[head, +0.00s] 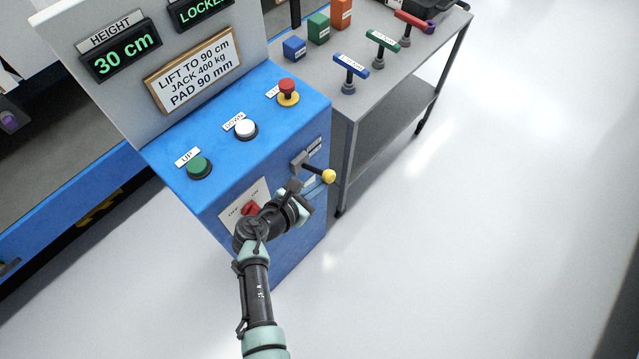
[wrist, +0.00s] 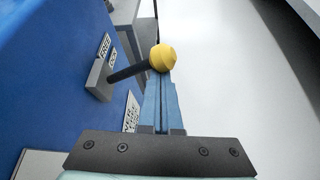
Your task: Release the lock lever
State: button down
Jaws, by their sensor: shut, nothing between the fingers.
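The lock lever is a dark rod with a yellow ball knob (head: 328,176) on the right side of the blue control box. In the wrist view the knob (wrist: 162,57) is at the end of the rod, which comes out of a grey mount (wrist: 98,80). My gripper (wrist: 164,82) is shut and empty, its blue fingers pointing at the knob. The fingertips are right at the knob's near edge; I cannot tell whether they touch. In the head view my gripper (head: 303,196) is just below the lever. A display (head: 204,12) reads LOCKED.
The blue box (head: 215,190) carries a green, a white and a red button on top and a red rotary switch (head: 250,209) beside my wrist. A grey cart (head: 385,110) with blocks and T-handles stands behind. The floor to the right is clear.

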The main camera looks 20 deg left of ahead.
jog(key=s+a+b, duration=0.2)
jog(key=s+a, duration=0.1)
jog(key=s, duration=0.6)
jog(key=shift+r, duration=0.45)
dwell(0.4)
